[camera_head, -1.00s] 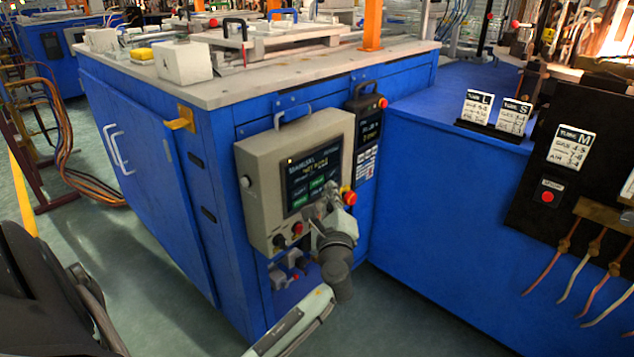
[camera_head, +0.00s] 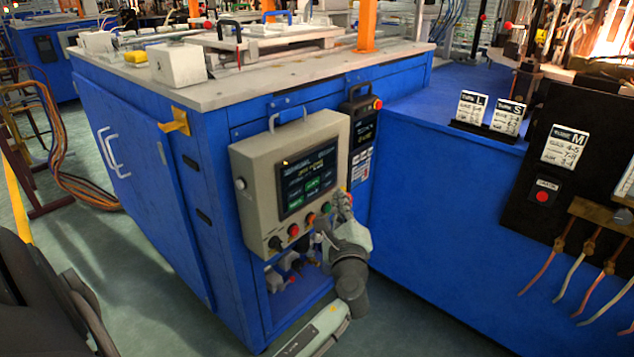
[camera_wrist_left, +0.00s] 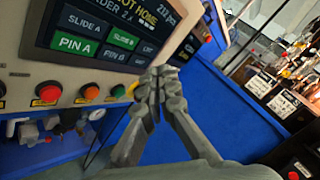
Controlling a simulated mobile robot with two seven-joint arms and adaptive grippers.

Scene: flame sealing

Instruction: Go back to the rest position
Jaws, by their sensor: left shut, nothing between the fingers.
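My left gripper (camera_head: 343,203) is at the lower right corner of the beige control box (camera_head: 243,150), in front of the blue machine. Its fingers are shut and empty. In the left wrist view the closed fingertips (camera_wrist_left: 158,80) show in front of the box's right edge, with the touchscreen (camera_wrist_left: 100,30) behind. I cannot tell whether the fingers touch the box. The screen (camera_head: 308,181) is lit with green buttons. A row of knobs and buttons (camera_head: 294,230) runs below it. My right gripper is not in view.
A blue machine cabinet (camera_head: 150,180) with a grey top stands behind the box. A lower blue bench (camera_head: 440,210) at right carries label cards (camera_head: 489,112) and a black panel (camera_head: 525,190) with hanging cables. Green floor (camera_head: 420,325) is free in front.

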